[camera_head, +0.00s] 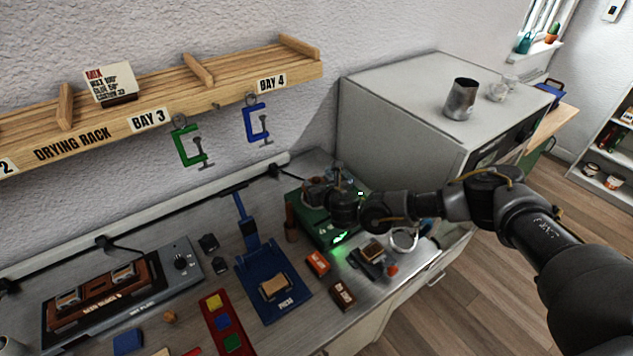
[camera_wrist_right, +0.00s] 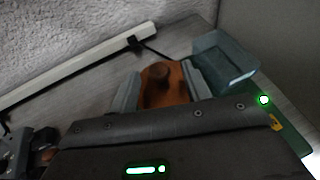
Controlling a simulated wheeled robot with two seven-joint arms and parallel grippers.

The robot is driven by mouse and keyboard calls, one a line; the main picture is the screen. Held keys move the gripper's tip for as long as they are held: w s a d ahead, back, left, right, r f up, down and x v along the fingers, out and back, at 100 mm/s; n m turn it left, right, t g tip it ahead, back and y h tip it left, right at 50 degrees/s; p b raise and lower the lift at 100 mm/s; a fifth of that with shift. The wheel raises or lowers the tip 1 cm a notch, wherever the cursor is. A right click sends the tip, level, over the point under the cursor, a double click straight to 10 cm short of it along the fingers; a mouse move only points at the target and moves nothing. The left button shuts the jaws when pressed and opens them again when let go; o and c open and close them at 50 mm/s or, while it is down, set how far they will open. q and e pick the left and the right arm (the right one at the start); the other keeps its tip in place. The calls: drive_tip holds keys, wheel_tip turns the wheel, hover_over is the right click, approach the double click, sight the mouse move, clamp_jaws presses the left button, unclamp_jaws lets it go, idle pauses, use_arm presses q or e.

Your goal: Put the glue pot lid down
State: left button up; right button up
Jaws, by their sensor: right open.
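The glue pot lid, a copper-brown piece with a round knob (camera_wrist_right: 160,85), shows in the right wrist view between the two grey fingers of my right gripper (camera_wrist_right: 162,90). The fingers stand apart on either side of it, and I cannot tell whether they touch it. In the head view my right gripper (camera_head: 328,190) is over the green unit (camera_head: 318,228) at the back of the bench. The gripper and wrist hide most of what is under them there, so I cannot make out the lid or pot clearly. My left gripper is not in view.
A brown cylinder (camera_head: 291,232) is left of the green unit. A blue press (camera_head: 272,285), hot plate (camera_head: 180,262) and small blocks fill the bench. A grey cabinet (camera_head: 400,110) rises behind.

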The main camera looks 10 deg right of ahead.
drive_tip(key=shift+x, duration=0.95)
drive_tip(key=shift+c, duration=0.3)
clamp_jaws()
drive_tip(key=shift+w+r, duration=0.1)
drive_tip(key=shift+r, duration=0.05)
drive_tip(key=shift+r+b, duration=0.55)
drive_tip(key=shift+r, duration=0.05)
drive_tip(key=shift+r+b, duration=0.7)
drive_tip(key=r+v, duration=0.1)
drive_tip(key=v, duration=0.7)
drive_tip(key=w+r+v, duration=0.1)
drive_tip(key=r+v, duration=0.1)
drive_tip(key=v, duration=0.7)
drive_tip(key=shift+w+d+r, duration=0.25)
drive_tip(key=shift+d, duration=0.05)
